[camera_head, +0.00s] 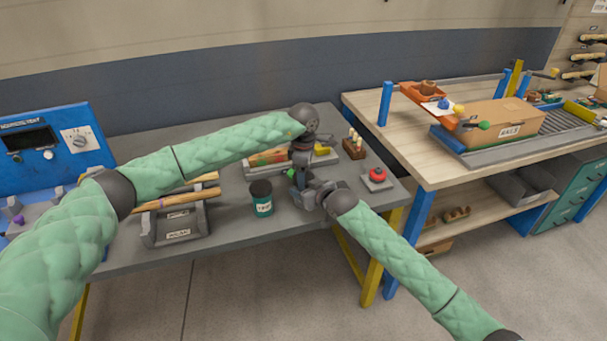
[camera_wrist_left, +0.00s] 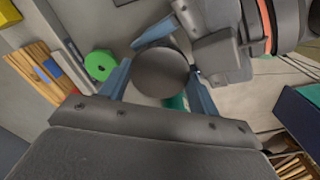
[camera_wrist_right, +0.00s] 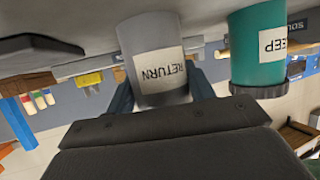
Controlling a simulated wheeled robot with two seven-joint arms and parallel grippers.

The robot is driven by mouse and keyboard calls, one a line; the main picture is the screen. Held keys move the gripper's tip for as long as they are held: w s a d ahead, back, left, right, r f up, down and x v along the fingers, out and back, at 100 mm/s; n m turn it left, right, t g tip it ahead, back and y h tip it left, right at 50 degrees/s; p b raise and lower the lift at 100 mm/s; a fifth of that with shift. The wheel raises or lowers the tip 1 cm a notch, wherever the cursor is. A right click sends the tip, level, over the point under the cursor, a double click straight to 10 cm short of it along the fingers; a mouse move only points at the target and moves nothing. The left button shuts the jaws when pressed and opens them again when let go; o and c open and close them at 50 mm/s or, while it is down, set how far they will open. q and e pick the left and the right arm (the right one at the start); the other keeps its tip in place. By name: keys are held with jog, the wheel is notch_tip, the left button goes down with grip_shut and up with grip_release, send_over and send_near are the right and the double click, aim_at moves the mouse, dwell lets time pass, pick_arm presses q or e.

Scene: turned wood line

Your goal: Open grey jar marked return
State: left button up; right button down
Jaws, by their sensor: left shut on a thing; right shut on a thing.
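The grey jar (camera_wrist_right: 147,45) fills the gap between my right fingers (camera_wrist_right: 162,95) in the right wrist view; its RETURN label reads upside down there. My right gripper (camera_head: 308,196) is shut on its body. My left gripper (camera_head: 303,160) points down from above; in the left wrist view its blue fingers (camera_wrist_left: 158,82) are shut around the dark round lid (camera_wrist_left: 161,71). In the head view the grippers largely hide the jar. I cannot tell whether the lid is still seated on it.
A green jar (camera_head: 261,204) with a dark lid stands left of the grippers; its KEEP label shows in the right wrist view (camera_wrist_right: 257,50). A rack with wooden rods (camera_head: 176,226) is further left. A red object on a small base (camera_head: 377,176) is at right. The front bench edge is close.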

pick_arm(q)
jog(key=o, duration=1.1)
jog(key=shift+r, duration=2.25)
jog(key=shift+c, duration=0.4)
jog(key=shift+r+m, duration=1.6)
jog(key=shift+r, duration=0.05)
jog(key=shift+f, duration=3.9)
jog(key=shift+c, duration=0.4)
